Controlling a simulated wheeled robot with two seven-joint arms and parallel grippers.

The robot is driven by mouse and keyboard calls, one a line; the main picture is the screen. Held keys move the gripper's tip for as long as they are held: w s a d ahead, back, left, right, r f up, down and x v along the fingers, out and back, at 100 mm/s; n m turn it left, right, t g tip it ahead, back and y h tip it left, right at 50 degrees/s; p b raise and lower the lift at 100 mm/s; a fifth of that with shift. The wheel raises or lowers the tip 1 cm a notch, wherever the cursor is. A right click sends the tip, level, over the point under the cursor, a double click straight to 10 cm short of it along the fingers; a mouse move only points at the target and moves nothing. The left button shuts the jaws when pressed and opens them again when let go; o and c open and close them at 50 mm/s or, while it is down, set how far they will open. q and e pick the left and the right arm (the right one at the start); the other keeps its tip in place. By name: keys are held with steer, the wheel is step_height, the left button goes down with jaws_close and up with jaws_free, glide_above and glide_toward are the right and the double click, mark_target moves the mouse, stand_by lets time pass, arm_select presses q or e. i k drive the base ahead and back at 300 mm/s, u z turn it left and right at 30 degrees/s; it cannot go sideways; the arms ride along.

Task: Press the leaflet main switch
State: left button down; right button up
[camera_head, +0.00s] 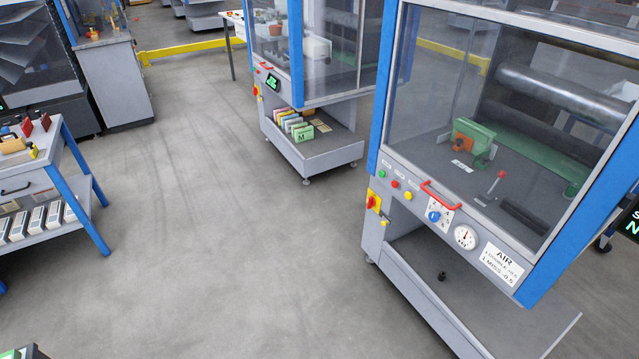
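Two machines carry red-and-yellow rotary switches that look like main switches. One red switch (373,202) sits on the left side of the near blue-and-grey machine (376,240), at right. I cannot read a label that tells which one is the leaflet switch. Neither of my grippers is in view, and nothing touches either switch.
A blue-legged table (84,214) stands at left. A grey cabinet (115,85) stands behind. The floor (220,220) between is clear.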

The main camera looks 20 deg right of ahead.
mark_target(370, 202)
steer(key=z, duration=0.2)
steer(key=i, duration=1.7)
steer(key=z, duration=1.75)
steer(key=i, duration=0.75)
steer(key=z, duration=0.65)
